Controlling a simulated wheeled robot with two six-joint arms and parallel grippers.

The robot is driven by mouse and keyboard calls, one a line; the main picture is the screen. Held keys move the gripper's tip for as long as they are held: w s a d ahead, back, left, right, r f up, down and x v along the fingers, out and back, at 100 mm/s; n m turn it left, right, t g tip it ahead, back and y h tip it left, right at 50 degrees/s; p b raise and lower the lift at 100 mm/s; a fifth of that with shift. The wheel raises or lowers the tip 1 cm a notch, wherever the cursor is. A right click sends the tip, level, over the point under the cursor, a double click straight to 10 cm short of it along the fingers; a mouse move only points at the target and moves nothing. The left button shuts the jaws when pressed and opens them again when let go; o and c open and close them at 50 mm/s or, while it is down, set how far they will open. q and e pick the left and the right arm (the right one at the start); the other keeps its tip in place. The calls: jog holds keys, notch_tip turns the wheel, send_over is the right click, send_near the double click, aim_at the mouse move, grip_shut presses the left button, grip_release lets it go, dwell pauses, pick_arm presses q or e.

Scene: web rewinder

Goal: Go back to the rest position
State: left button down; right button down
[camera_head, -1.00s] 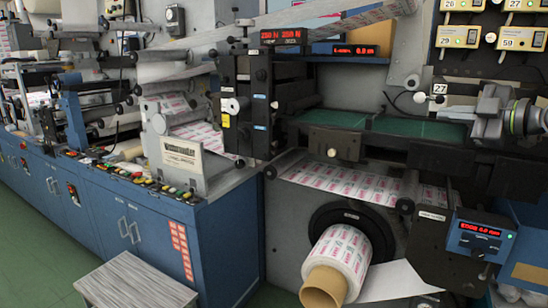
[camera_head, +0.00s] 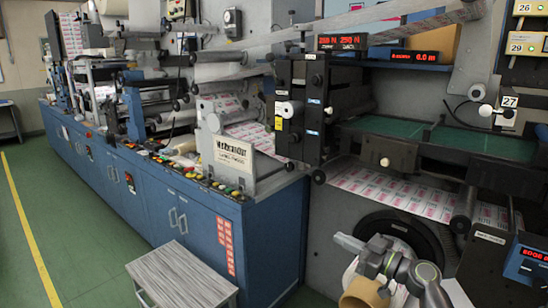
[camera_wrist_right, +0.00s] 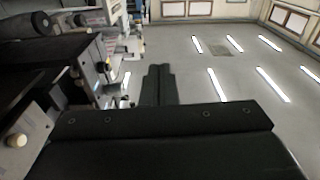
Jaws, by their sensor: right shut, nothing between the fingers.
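My right arm (camera_head: 425,287) comes in at the lower right of the head view, in front of the printed roll. Its grey end with the gripper (camera_head: 348,243) points left, in front of the machine's lower front. In the right wrist view the dark fingers of my right gripper (camera_wrist_right: 158,75) lie together, shut, with nothing between them. My left gripper is in no view.
A grey slatted stool (camera_head: 180,276) stands before the blue cabinets (camera_head: 188,212). Green floor (camera_head: 80,262) is open at the left.

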jog(key=w+d+f+m+t+h, duration=0.35)
jog(key=w+d+m+h, duration=0.2)
jog(key=d+h, duration=0.35)
jog(key=w+d+r+m+t+h, duration=0.1)
jog(key=d+r+t+h, duration=0.3)
jog(key=d+r+h, duration=0.15)
jog(key=s+d+f+m+g+h, duration=0.1)
jog(key=s+f+g, duration=0.3)
jog(key=f, duration=0.8)
jog(key=s+d+f+m+g, duration=0.15)
jog(key=s+f, duration=0.35)
jog(key=f, duration=0.7)
jog(key=s+d+f+g+h, duration=0.15)
jog(key=s+f, duration=0.35)
jog(key=f, duration=0.7)
jog(key=s+a+f+m+g, duration=0.1)
jog(key=s+f+g, duration=0.5)
jog(key=s+f, duration=1.6)
jog(key=s+a+f+g, duration=0.1)
jog(key=s+f, duration=0.1)
jog(key=s, duration=0.8)
jog(key=s+a+f+g+y, duration=0.1)
jog(key=s+a+f+g, duration=0.1)
jog(key=s, duration=0.8)
jog(key=s+a+f+m+g, duration=0.1)
jog(key=s+f+g, duration=0.1)
jog(key=s, duration=0.9)
jog(key=shift+a+f, duration=0.35)
jog(key=shift+f, duration=0.05)
